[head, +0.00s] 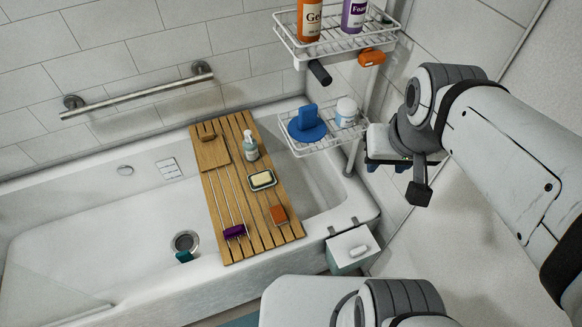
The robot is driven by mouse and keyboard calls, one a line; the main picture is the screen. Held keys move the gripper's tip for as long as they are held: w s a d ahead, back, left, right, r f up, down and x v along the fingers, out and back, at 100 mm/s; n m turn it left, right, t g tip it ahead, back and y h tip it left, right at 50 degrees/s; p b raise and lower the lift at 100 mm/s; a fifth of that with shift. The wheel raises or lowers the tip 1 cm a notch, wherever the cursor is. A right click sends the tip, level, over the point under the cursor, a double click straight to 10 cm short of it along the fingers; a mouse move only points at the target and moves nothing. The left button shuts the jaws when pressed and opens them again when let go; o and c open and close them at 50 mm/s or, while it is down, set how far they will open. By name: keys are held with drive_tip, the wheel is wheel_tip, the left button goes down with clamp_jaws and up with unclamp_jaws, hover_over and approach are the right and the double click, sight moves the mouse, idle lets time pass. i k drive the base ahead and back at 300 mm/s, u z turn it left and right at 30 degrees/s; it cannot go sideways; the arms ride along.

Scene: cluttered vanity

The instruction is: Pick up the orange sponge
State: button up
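An orange block that looks like the orange sponge (278,214) lies on the front right part of the wooden bath tray (262,225). It sits in front of a dish with a pale yellow bar. My gripper (385,162) is at the right, beside the wire rack and well apart from the orange block, higher up and to its right. Its fingertips are small and partly hidden, so I cannot tell whether they are open or shut. I see nothing held in it.
The tray spans the white tub (90,230). It carries a soap dish (262,180), a pump bottle (250,147) and a purple-headed tool (235,231). Wire shelves (325,147) with bottles and a blue item, plus another orange object (371,57), stand near my arm.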

sight(278, 215)
drive_tip(key=z, duration=0.75)
drive_tip(key=k, duration=1.25)
drive_tip(key=u, duration=0.9)
drive_tip(key=i, duration=1)
drive_tip(key=u, duration=0.05)
